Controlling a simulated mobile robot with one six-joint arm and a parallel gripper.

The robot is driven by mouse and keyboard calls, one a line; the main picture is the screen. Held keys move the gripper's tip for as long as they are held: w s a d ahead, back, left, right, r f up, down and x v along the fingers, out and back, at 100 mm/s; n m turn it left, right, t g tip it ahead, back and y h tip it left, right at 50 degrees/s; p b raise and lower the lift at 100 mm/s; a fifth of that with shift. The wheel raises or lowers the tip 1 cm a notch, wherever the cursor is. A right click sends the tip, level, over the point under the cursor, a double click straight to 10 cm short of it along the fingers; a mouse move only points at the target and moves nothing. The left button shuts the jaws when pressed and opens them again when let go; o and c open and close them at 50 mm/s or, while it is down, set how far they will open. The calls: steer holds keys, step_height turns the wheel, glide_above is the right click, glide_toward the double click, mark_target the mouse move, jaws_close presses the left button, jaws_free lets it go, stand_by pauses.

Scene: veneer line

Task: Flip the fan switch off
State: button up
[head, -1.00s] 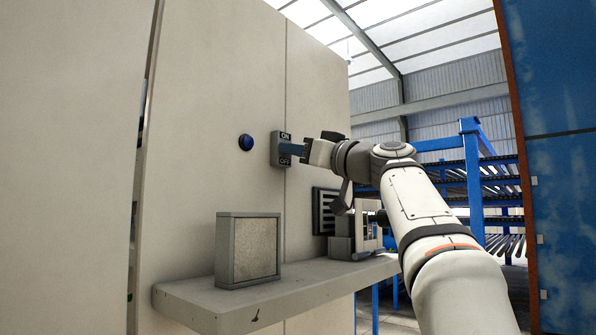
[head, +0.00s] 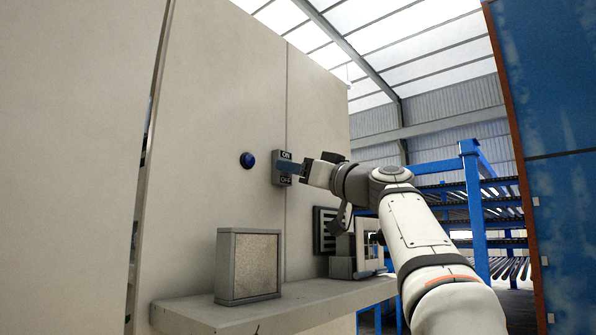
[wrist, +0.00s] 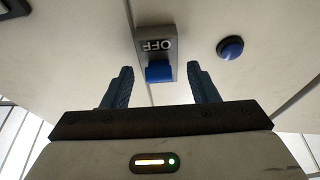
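The fan switch is a grey box (head: 276,157) on the beige wall panel, marked ON at the top and OFF at the bottom. My gripper (wrist: 160,68) is open in the wrist view, with one blue finger on each side of the switch's blue lever (wrist: 160,73). A gap shows on both sides of the lever. The OFF label (wrist: 155,45) appears upside down above the lever there; the ON label is hidden. In the head view my gripper (head: 288,166) is in front of the box between the two labels and hides the lever. The lever's tilt is unclear.
A round blue button (head: 247,160) is left of the switch and also shows in the wrist view (wrist: 230,48). Below, a grey shelf (head: 200,312) carries a framed panel (head: 248,266) and a grey device (head: 343,266). A black slatted grille (head: 324,230) is on the wall.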

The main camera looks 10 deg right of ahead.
steer(key=b+v, duration=0.3)
steer(key=v, duration=0.5)
steer(key=shift+a+f, duration=0.1)
stand_by(0.5)
